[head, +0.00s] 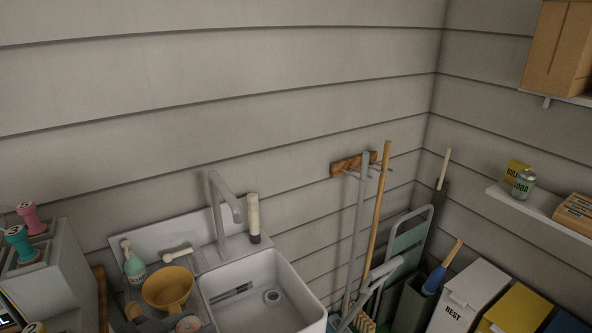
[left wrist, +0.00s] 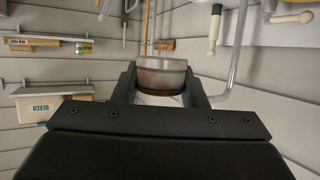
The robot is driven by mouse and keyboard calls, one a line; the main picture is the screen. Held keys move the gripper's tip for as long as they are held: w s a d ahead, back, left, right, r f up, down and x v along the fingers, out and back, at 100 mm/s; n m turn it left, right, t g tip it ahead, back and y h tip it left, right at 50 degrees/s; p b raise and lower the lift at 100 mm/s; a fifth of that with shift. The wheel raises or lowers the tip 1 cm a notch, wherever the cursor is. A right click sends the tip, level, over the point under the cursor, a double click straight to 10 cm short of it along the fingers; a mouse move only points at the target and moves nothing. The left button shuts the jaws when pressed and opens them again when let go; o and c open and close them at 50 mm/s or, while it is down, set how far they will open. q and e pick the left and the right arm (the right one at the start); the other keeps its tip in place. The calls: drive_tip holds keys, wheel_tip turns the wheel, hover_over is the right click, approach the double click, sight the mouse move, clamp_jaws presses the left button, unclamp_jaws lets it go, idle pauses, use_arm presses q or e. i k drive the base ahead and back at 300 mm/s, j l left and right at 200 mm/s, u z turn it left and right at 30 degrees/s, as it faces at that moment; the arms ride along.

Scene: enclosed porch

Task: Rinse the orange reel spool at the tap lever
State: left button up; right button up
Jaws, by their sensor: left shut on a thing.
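The grey tap (head: 222,205) arches over the sink, apart from the spool. The white tap lever (head: 178,252) lies left of the tap's base. My right gripper is out of view.
The white sink basin (head: 305,300) is empty, with a drain. Pink (head: 30,217) and teal (head: 20,244) spools stand far left.

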sight(168, 258)
drive_tip(key=u, duration=0.65)
drive_tip(key=l+u, duration=0.15)
drive_tip(key=u, duration=0.25)
drive_tip(key=k+l+u, duration=0.1)
drive_tip(key=u, duration=0.25)
drive_tip(key=l+u, duration=0.15)
drive_tip(key=u, duration=0.25)
drive_tip(key=k+u, duration=0.15)
drive_tip(key=u, duration=0.25)
